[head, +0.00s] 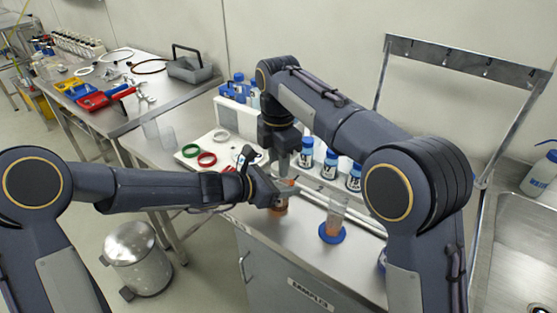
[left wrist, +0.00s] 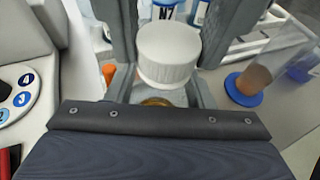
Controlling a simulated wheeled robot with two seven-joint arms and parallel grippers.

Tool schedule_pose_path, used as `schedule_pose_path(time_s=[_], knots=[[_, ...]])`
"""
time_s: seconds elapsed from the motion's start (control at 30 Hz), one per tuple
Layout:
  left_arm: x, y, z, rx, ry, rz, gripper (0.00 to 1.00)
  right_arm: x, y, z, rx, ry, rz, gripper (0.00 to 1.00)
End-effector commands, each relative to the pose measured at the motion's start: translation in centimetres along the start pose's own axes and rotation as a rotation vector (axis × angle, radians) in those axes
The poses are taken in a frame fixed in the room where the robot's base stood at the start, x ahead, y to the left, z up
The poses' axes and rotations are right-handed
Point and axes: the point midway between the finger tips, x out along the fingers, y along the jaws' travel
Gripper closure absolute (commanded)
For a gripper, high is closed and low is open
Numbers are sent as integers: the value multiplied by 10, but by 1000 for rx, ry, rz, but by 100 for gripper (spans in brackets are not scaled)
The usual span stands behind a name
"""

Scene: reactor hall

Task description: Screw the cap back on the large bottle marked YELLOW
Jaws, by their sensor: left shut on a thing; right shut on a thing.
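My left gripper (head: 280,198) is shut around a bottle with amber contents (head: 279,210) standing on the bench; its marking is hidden. In the left wrist view, a little of the amber bottle (left wrist: 155,102) shows below a white ribbed cap (left wrist: 167,55). My right gripper (head: 283,167) points down from above the bottle, shut on the white cap, with a finger on either side of it. The cap is upright and over the bottle's mouth. I cannot tell whether it touches the neck.
A clear cylinder with orange contents (head: 336,212) stands on a blue base just right of the bottle. Several blue-capped bottles (head: 330,165) stand behind. Green and red rings (head: 207,159) lie on a white tray at left. A sink (head: 520,235) is at right.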

Motion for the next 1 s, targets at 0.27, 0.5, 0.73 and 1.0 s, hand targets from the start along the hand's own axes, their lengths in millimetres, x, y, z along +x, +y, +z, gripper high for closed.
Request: schedule_pose_path(time_s=[0.27,0.5,0.73,1.0], knots=[[0,-1,0,1,0,-1,100,0,0,0,230,-1,1,97],[0,-1,0,1,0,-2,100,0,0,0,714,-1,2,97],[0,-1,0,1,0,-2,100,0,1,0,855,1,2,97],[0,-1,0,1,-1,-2,100,0,1,0,852,1,2,61]])
